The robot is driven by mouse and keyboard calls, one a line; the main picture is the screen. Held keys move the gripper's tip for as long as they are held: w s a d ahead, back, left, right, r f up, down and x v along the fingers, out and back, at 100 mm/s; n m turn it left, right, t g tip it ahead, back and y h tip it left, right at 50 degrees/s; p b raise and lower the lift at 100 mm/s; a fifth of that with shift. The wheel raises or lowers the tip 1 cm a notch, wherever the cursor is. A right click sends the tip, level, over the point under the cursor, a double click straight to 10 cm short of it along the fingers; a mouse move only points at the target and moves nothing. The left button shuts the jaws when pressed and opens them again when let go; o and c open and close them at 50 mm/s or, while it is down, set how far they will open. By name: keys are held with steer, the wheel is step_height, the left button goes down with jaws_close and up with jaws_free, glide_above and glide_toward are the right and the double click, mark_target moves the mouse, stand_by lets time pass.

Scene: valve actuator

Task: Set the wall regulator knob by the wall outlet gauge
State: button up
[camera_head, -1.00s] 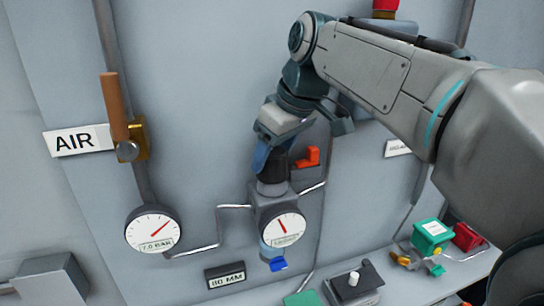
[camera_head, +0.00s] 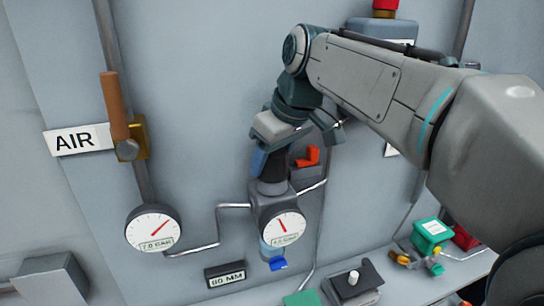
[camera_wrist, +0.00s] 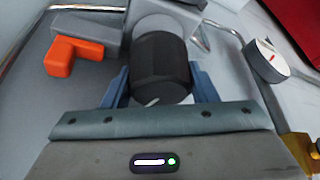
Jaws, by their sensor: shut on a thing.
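The black regulator knob (camera_wrist: 162,65) sits on top of the grey wall regulator (camera_head: 277,203). My gripper (camera_head: 265,165) is shut on the knob from above, with a blue finger on each side of it in the wrist view (camera_wrist: 155,88). A pale mark shows on the knob's near end in the wrist view. The outlet gauge (camera_head: 283,229) is on the regulator's front, a white dial with a red needle pointing up and slightly left. Its small label is too blurred to read surely. In the head view my gripper hides part of the knob.
A supply gauge (camera_head: 153,229) marked 7.0 BAR hangs to the left, below an orange-handled valve (camera_head: 115,105) and an AIR sign (camera_head: 79,139). A red-orange lever (camera_head: 308,156) stands close right of the knob. An 80 MM plate (camera_head: 225,275) is below.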

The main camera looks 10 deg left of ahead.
steer(key=shift+m+t+h, duration=0.35)
steer(key=shift+m+t, duration=0.1)
steer(key=shift+m, duration=0.9)
steer(key=shift+m+t+h, duration=0.35)
steer(key=shift+m+t, duration=0.1)
steer(key=shift+m, duration=0.9)
steer(key=o, duration=0.7)
steer(key=v, duration=1.4)
steer(key=shift+w, duration=0.15)
